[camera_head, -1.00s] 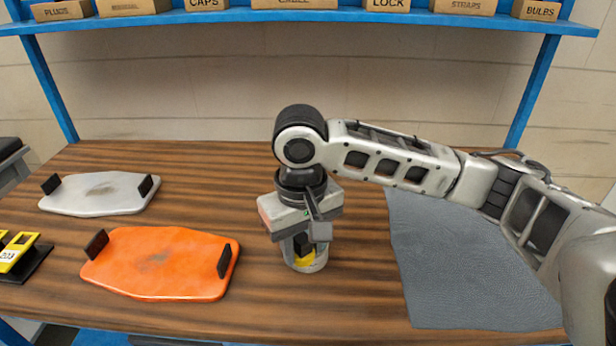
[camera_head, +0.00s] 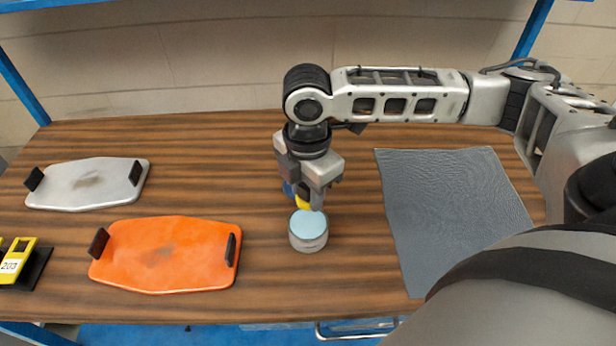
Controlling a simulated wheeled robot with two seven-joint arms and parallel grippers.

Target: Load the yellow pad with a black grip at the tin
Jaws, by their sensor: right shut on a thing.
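My right gripper (camera_head: 309,196) comes in from the right and is shut on the grip of the yellow pad. Only a small part of the yellow pad (camera_head: 303,203) shows below and between the fingers. The black grip is hidden by the fingers. The tin (camera_head: 308,243) is a short pale cylinder on the table, with a light blue top surface. The gripper and pad show just above the tin's far edge in the picture; I cannot tell whether the pad touches it. A small dark blue patch (camera_head: 288,189) shows left of the fingers; I cannot tell what it is. My left gripper is out of view.
An orange panel (camera_head: 165,255) with two black end blocks lies left of the tin, and a pale grey panel (camera_head: 85,185) behind it. Yellow numbered tags (camera_head: 17,256) stand at the left edge. A grey mat (camera_head: 450,205) lies on the right. Bare wood surrounds the tin.

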